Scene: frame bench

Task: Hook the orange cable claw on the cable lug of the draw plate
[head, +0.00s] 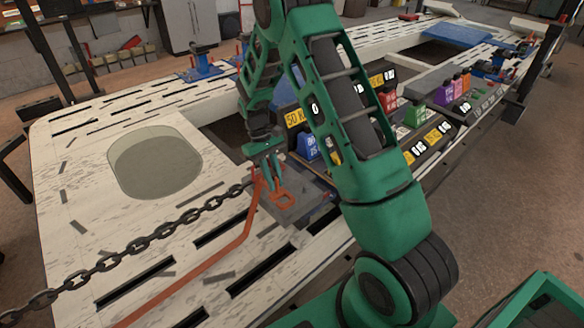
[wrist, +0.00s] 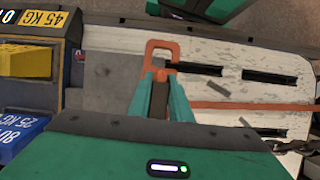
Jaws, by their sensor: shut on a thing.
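My gripper (head: 272,178) is shut on the orange cable claw, pointing down above a dark grey plate (head: 300,212). The claw's orange loop (head: 285,198) shows just beyond my fingertips and looks like an open rectangular ring. In the wrist view, the loop (wrist: 163,45) stands past the tips of my green fingers (wrist: 162,78), over the edge between dark plate (wrist: 105,85) and pale bench. An orange cable (head: 235,248) runs from beside my fingers to the lower left. I cannot make out the lug, or whether the loop touches the plate.
A dark chain (head: 140,243) lies across the pale slotted bench (head: 75,205), ending near my gripper. Blue (head: 308,146), red and green weight blocks stand on a rack behind my arm. An oval opening (head: 155,162) is at the left.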

